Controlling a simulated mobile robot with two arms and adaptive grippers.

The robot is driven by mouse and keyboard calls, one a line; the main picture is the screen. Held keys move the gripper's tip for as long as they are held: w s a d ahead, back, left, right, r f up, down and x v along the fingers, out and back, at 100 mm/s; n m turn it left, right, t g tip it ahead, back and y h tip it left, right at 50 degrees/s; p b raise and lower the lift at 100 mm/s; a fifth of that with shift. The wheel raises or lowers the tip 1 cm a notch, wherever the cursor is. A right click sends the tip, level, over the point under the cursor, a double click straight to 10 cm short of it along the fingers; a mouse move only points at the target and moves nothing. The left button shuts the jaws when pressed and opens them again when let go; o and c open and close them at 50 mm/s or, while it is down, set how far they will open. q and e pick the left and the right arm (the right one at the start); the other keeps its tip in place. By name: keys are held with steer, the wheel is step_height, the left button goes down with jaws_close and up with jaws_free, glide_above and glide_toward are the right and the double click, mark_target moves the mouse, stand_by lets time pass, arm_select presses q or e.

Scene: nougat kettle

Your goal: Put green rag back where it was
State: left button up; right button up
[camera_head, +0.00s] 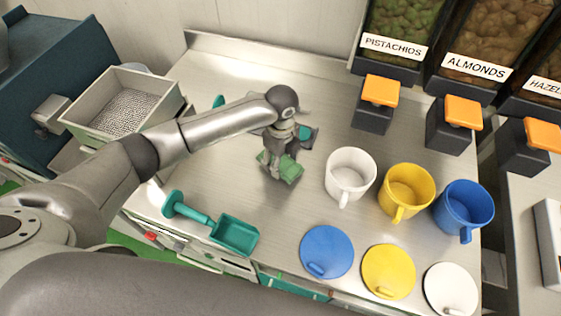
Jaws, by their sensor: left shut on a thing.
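My left arm reaches in from the left over the metal counter. My left gripper (276,167) points down and is shut on the green rag (291,169), which is bunched at the fingertips. The rag is at or just above the counter, left of the white mug (350,174); I cannot tell whether it touches the surface. Part of the rag is hidden behind the fingers. My right gripper does not show.
A teal scoop (235,234) lies at the counter's front left. Yellow (406,190) and blue (464,206) mugs stand right of the white one. Blue (327,250), yellow (388,270) and white (451,288) lids lie in front. Nut dispensers (383,92) line the back right.

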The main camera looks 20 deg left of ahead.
arm_select(q)
steer(key=shift+f, duration=0.95)
steer(key=shift+f, duration=0.15)
steer(key=o, duration=0.9)
steer(key=shift+a, duration=0.1)
step_height(320, 180, up, 12)
steer(key=shift+r+b, duration=0.15)
steer(key=shift+b, duration=0.75)
steer(key=shift+s, duration=0.1)
